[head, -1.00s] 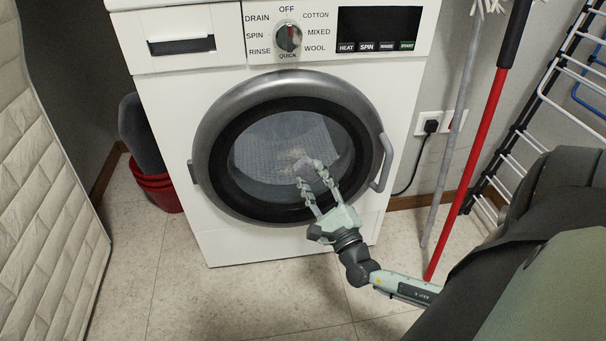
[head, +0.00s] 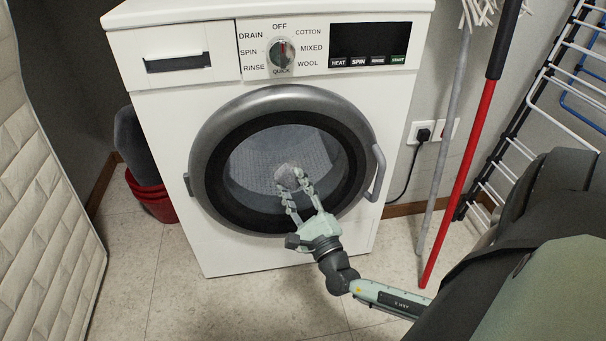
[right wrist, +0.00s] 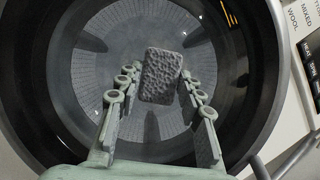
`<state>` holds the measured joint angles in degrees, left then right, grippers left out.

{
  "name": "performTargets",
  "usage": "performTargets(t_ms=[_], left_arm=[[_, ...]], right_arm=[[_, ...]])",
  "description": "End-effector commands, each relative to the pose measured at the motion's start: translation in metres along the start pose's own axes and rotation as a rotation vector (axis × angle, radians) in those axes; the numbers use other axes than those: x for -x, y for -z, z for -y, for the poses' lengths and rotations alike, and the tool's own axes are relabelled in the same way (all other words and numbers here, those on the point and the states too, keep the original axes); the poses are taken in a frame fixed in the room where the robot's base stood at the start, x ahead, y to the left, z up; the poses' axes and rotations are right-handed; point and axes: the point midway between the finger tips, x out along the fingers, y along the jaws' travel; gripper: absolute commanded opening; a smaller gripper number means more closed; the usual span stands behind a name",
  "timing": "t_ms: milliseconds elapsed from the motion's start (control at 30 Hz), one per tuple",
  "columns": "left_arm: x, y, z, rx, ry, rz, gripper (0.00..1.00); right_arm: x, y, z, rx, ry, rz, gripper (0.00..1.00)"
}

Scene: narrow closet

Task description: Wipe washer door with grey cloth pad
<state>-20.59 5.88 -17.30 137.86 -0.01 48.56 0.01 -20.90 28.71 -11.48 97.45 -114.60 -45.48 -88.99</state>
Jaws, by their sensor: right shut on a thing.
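The white washer (head: 225,258) stands ahead with its round door (head: 205,150) closed. The door has a grey outer ring, a black inner ring and a domed glass window. My right gripper (head: 293,184) is in front of the glass, near the middle of the window, and is shut on the grey cloth pad (head: 288,174). In the right wrist view the rough grey pad (right wrist: 161,77) sits between the two fingers (right wrist: 160,88), with the glass behind it. I cannot tell whether the pad touches the glass. The pad hides the glass behind it. My left gripper is not in view.
The door handle (head: 378,172) sticks out at the door's right. A red bucket (head: 152,196) stands left of the washer. A red pole (head: 458,180), a grey mop handle (head: 437,165) and a drying rack (head: 505,160) stand at the right. A quilted panel (head: 45,190) is at the left.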

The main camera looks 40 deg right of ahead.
Motion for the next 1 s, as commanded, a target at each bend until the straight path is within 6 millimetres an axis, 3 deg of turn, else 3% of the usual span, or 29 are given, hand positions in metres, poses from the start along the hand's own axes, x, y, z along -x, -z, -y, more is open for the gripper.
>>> performTargets(t_ms=[667,1000], left_arm=[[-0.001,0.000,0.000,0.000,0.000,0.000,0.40],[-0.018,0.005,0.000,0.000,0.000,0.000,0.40]], right_arm=[[-0.013,-0.030,-0.028,-0.002,0.002,0.003,0.14],[-0.016,-0.042,-0.015,0.000,0.002,0.002,0.14]])
